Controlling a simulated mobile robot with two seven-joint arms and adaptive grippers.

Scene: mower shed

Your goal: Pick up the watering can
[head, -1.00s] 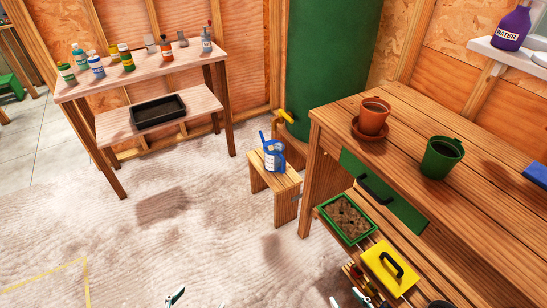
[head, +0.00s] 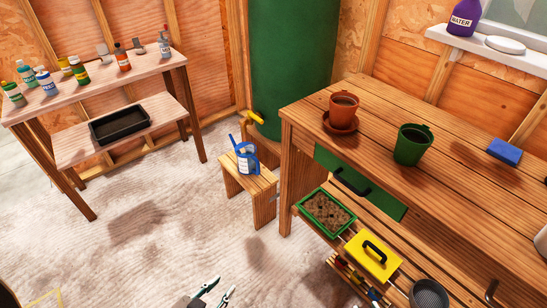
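A small blue watering can (head: 245,158) with a pale label stands upright on a low wooden stool (head: 262,187), in front of the green water barrel. Its raised blue parts point up and to the left. My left gripper (head: 216,292) is at the bottom edge of the head view, its two fingertips apart and nothing visible between them. It is well short of the stool and apart from the can. My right gripper is not in view.
A yellow tap (head: 255,117) sticks out of the green barrel (head: 290,70) near the can. The workbench (head: 450,165) stands right of the stool, with a green planter tray (head: 327,212) on its lower shelf. A bottle table (head: 95,85) stands left. The floor before the stool is clear.

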